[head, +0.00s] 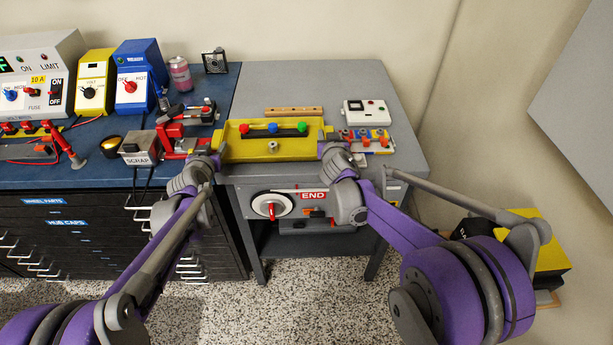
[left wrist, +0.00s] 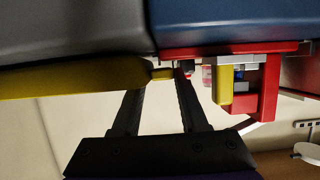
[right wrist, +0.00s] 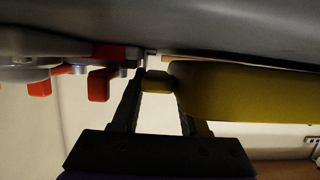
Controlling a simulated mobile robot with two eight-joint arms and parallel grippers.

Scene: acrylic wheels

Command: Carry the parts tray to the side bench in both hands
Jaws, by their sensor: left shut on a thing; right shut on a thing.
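The yellow parts tray (head: 240,152) is over the front part of the grey side bench (head: 345,82) in the head view. It holds green, blue and red knobs on a dark strip and a small pale piece. My left gripper (head: 218,152) is shut on the tray's left end; the left wrist view shows the yellow tray (left wrist: 80,78) meeting its fingers (left wrist: 163,82). My right gripper (head: 322,147) is shut on the right end, and the tray (right wrist: 240,92) shows beside its fingers (right wrist: 158,82). I cannot tell whether the tray touches the bench top.
A white box with a display (head: 367,112) and a rack of orange-topped parts (head: 362,139) sit right of the tray. A wooden strip (head: 294,111) lies behind it. A red vise (head: 180,140) and scrap box (head: 138,148) stand close on the left. The bench's back is clear.

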